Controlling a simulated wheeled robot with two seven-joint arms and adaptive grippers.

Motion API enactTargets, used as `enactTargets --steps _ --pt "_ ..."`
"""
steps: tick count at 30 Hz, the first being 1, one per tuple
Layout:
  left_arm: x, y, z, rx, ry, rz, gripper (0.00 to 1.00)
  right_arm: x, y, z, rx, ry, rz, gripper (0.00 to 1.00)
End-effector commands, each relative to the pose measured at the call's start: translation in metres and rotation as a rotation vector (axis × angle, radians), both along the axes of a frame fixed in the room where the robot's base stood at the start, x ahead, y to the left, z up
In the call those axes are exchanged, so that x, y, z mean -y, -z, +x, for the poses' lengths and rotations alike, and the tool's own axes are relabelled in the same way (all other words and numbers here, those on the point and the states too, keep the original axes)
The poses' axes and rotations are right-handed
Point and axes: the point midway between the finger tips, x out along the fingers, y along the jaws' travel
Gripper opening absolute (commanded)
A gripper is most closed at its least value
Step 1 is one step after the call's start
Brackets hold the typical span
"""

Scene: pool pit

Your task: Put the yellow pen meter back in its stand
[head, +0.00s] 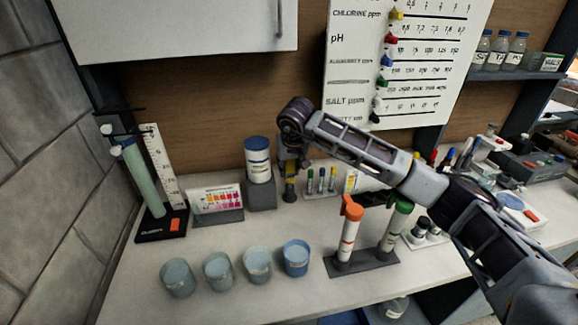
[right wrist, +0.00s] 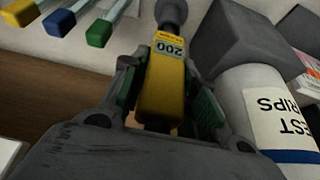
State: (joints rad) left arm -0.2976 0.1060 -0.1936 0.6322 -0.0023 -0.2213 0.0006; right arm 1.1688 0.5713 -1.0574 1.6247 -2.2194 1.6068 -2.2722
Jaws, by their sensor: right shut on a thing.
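The yellow pen meter (right wrist: 165,85) is upright between the fingers of my right gripper (right wrist: 165,110), which is shut on it. Its small display reads 200, and a rounded grey end shows beyond the yellow body. My left gripper is not in view.
Left of the pen meter, a white-and-blue test strip bottle (head: 257,160) stands on a grey block (head: 261,194). Right of it is a small rack of capped vials (head: 321,182). Several cups (head: 257,264) and an orange-and-green-capped tube holder (head: 362,262) stand nearer the front.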

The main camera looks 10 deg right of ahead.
Motion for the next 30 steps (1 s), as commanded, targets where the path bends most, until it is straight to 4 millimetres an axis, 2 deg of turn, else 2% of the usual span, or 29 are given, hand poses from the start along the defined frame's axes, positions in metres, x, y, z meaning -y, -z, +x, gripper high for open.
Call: enactTargets --steps 1,7,8,12,14,24,30 --pt "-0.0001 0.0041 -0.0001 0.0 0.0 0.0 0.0 -0.0013 0.017 -0.004 -0.019 -0.003 -0.006 0.05" --pt "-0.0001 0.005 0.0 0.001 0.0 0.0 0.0 -0.0012 0.0187 -0.004 -0.019 -0.003 -0.006 0.05" --pt "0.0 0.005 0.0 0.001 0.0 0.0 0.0 -0.0012 0.0188 -0.004 -0.019 -0.003 -0.005 0.31" --pt "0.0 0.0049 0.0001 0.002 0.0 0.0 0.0 -0.0013 0.0188 -0.004 -0.02 -0.003 -0.006 0.49" --pt "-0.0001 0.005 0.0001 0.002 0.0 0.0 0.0 -0.0012 0.0188 -0.004 -0.02 -0.003 -0.006 0.55" --pt "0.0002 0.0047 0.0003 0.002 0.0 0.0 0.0 -0.0013 0.0185 -0.004 -0.02 -0.003 -0.006 0.55" --pt "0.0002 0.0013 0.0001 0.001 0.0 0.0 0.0 -0.0011 0.011 -0.004 -0.02 -0.003 -0.006 0.55"
